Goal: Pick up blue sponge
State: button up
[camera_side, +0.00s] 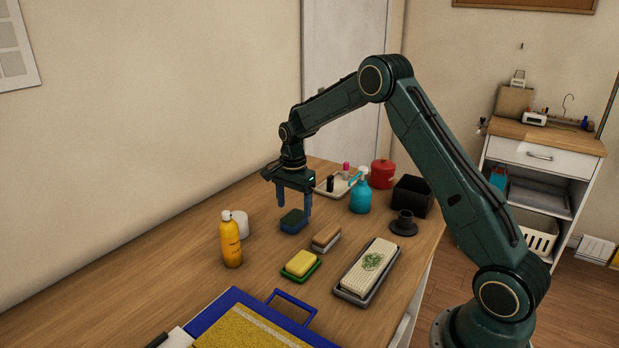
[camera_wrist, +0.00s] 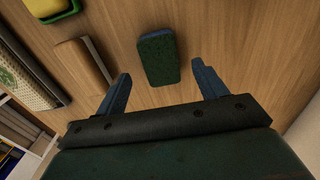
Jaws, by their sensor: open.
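The blue sponge (camera_side: 293,221) lies flat on the wooden table, with a dark green top face and blue sides. In the wrist view the sponge (camera_wrist: 158,60) lies ahead of and between the two blue fingers, apart from both. My gripper (camera_side: 294,204) is above the sponge, pointing down, with its fingers spread and nothing between them. In the wrist view my gripper (camera_wrist: 160,85) shows both fingers wide apart.
A brown-topped block (camera_side: 326,238) sits close to the sponge's right. A yellow sponge (camera_side: 301,263) rests on a green tray nearer the camera. A yellow bottle (camera_side: 231,242) and white cup stand left. A turquoise spray bottle (camera_side: 360,197) stands behind right.

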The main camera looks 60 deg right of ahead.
aim_at(294, 216)
jog(key=shift+f, duration=2.35)
jog(key=shift+c, duration=0.2)
jog(key=c, duration=1)
